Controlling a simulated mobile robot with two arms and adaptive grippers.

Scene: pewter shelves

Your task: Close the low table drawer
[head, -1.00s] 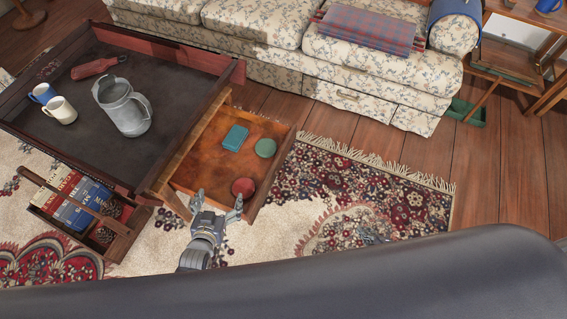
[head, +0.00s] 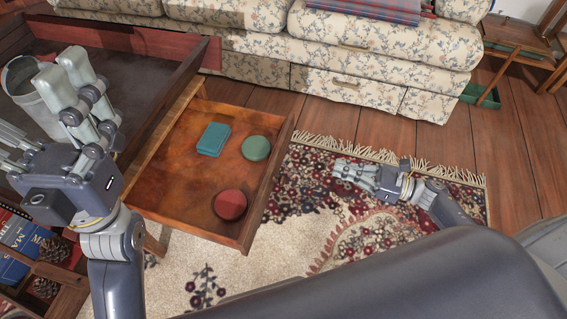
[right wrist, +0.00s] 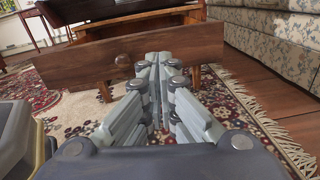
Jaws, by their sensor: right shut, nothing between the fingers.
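The low table drawer (head: 165,178) is pulled out from the right side of the dark low table (head: 190,75). Inside lie a teal box (head: 213,139), a green round tin (head: 256,149) and a red round tin (head: 230,204). My right gripper (head: 338,168) is shut and empty over the rug, right of the drawer front and apart from it, fingers pointing at it. In the right wrist view, the drawer front (right wrist: 80,66) with its round knob (right wrist: 122,59) stands beyond the closed fingertips (right wrist: 158,58). My left gripper (head: 30,105) is open and empty above the table's left part, hiding some of it.
A grey metal pitcher (head: 22,75) stands on the table, partly behind my left gripper. Books (head: 25,245) sit low at the left. A floral sofa (head: 390,45) lines the back. The patterned rug (head: 310,215) right of the drawer is clear.

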